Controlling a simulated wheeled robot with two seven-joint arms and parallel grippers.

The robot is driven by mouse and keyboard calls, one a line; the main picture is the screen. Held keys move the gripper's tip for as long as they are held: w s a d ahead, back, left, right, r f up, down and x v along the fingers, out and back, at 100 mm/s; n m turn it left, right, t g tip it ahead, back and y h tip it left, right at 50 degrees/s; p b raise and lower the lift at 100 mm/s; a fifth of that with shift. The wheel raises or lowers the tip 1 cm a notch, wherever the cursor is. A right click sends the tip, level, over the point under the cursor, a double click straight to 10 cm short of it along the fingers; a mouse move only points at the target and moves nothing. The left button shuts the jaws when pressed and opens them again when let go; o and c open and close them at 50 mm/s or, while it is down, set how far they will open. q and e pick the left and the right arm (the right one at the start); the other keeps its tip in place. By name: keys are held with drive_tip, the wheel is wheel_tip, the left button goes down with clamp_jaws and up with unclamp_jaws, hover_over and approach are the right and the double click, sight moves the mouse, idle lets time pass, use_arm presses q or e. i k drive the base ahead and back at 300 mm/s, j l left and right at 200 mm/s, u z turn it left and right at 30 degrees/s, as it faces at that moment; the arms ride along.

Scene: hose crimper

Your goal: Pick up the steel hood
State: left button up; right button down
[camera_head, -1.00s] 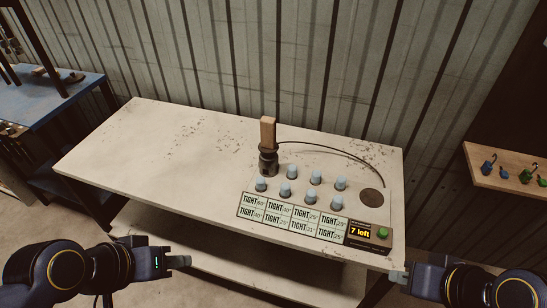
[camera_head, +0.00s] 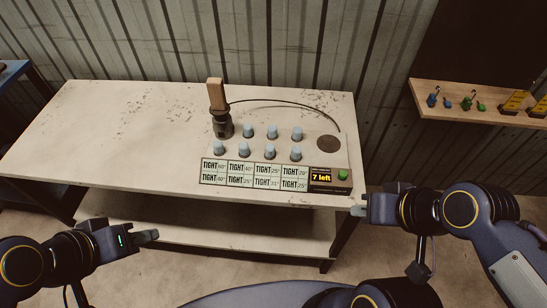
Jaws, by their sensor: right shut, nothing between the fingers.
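A dark steel cylinder (camera_head: 223,126) with an upright wooden handle (camera_head: 216,94) stands on the white table; it may be the steel hood, but I cannot tell for sure. A thin dark cable (camera_head: 285,103) arcs from it to the right. Several pale blue-grey capped pegs (camera_head: 272,131) stand beside it in two rows. My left gripper (camera_head: 150,236) is in front of the table, below and left of the cylinder; its fingers show side-on. My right gripper (camera_head: 356,211) is shut and empty near the table's front right corner. Both are well apart from the cylinder.
A label panel (camera_head: 253,176) with "TIGHT" cards, a "7 left" display (camera_head: 321,178) and a green button (camera_head: 343,174) lies along the front edge. A dark round disc (camera_head: 328,143) is at the right. The table's left half (camera_head: 110,130) is bare. A wooden shelf (camera_head: 465,112) holds small coloured items.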

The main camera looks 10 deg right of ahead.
sight(223, 125)
drive_tip(key=i+j, duration=0.1)
drive_tip(key=j, duration=0.35)
drive_tip(key=i+j, duration=0.1)
drive_tip(key=j, duration=0.4)
drive_tip(key=i+j, duration=0.15)
drive_tip(key=j, duration=0.3)
drive_tip(key=i+j, duration=0.35)
drive_tip(key=i, duration=0.15)
